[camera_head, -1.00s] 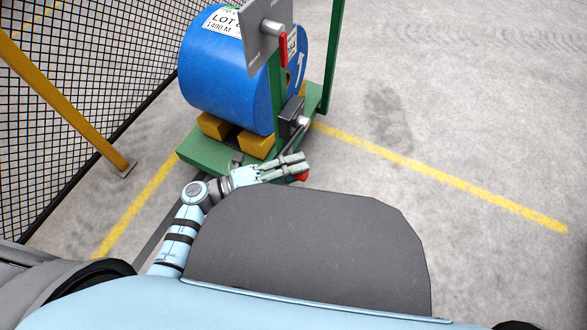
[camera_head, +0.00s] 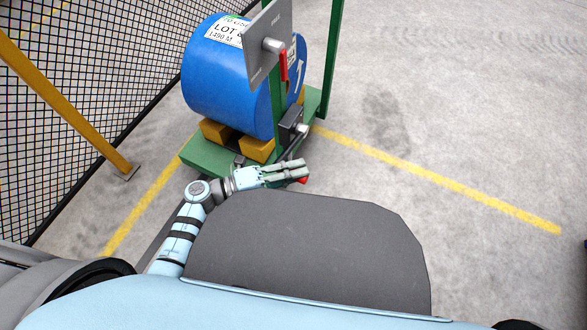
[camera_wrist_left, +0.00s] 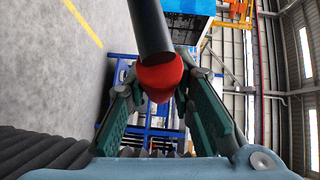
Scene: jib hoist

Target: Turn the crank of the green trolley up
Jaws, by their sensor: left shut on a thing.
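The green trolley (camera_head: 207,156) stands ahead and carries a blue drum (camera_head: 222,85) on yellow chocks (camera_head: 257,147). A dark crank box (camera_head: 291,120) sits on its near side, and the crank arm runs from it down to a red knob (camera_head: 303,180). My left gripper (camera_head: 305,173) is at the knob, its fingers around it. In the left wrist view the red knob (camera_wrist_left: 160,74) and the dark bar (camera_wrist_left: 150,28) lie between the two fingers of the left gripper (camera_wrist_left: 160,100), which is shut on the knob. My right gripper is not in view.
A grey plate (camera_head: 268,45) with a red lever (camera_head: 284,66) stands on a green post above the trolley. A mesh fence (camera_head: 85,75) with a yellow post (camera_head: 60,105) is at the left. The floor to the right is clear, with a yellow line (camera_head: 440,182).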

